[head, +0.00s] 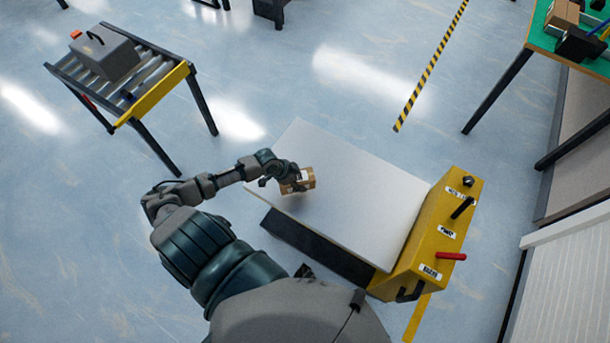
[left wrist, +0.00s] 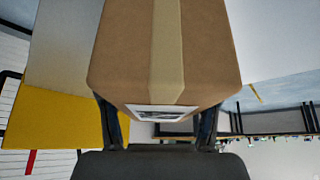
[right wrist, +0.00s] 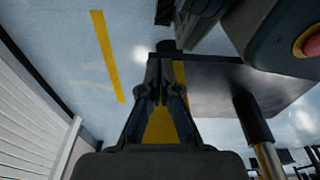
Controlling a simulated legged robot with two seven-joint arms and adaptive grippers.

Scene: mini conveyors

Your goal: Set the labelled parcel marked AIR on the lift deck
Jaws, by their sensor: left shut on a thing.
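My left gripper (head: 288,182) is shut on a brown cardboard parcel (head: 305,182). The parcel is over the left part of the pale grey lift deck (head: 365,190); I cannot tell whether it touches the deck. In the left wrist view the parcel (left wrist: 165,50) fills the upper middle between the two fingers, with a tape strip down it. A white label (left wrist: 165,111) shows on its lower face, too oblique to read. My right gripper (right wrist: 163,98) shows in the right wrist view with its fingertips together and nothing between them.
A yellow control box (head: 432,235) with a red lever stands at the deck's right end. A roller conveyor (head: 150,85) with a grey case (head: 106,55) is at upper left. A green-topped table (head: 540,38) with boxes is at upper right. Most of the deck is bare.

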